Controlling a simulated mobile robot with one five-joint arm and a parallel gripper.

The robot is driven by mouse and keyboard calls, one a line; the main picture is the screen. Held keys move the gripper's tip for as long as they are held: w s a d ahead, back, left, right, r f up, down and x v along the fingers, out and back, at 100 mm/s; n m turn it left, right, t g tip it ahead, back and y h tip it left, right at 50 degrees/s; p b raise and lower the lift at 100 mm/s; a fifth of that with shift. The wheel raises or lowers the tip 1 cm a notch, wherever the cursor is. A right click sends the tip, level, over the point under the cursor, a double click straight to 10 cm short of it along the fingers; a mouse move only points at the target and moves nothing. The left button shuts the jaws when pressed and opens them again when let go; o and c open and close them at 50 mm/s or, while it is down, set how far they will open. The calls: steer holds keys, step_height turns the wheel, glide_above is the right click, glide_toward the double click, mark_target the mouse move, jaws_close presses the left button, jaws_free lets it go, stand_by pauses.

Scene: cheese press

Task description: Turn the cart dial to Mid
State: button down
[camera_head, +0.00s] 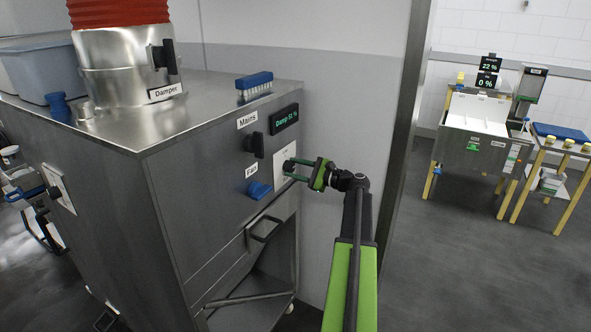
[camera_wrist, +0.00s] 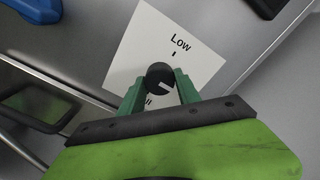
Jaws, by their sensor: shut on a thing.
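The cart dial (camera_wrist: 159,74) is a small round black knob with a white mark, on a white plate (camera_wrist: 143,45) on the steel cart. "Low" is readable above the knob in the wrist view, and a partly covered word ending in "ull" shows below it. No "Mid" label is readable. The white mark points towards the lower right of the wrist picture. My gripper (camera_wrist: 160,88) has its green fingers on both sides of the knob, shut on it. In the head view my gripper (camera_head: 291,169) reaches the plate (camera_head: 285,152) from the right and covers the knob.
The cart face also carries the black Mains switch (camera_head: 254,145), the blue Fan knob (camera_head: 258,190), a "Damp 52 %" display (camera_head: 286,117) and a handle (camera_head: 265,230) below. A wall stands behind the cart. Open floor lies to the right, before a far workstation (camera_head: 485,130).

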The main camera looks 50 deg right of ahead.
steer(key=c, duration=0.9)
jaws_free()
steer(key=shift+o, duration=0.2)
steer(key=shift+s, duration=0.1)
steer(key=v, duration=1.7)
steer(key=shift+s, duration=0.15)
steer(key=shift+f, duration=0.15)
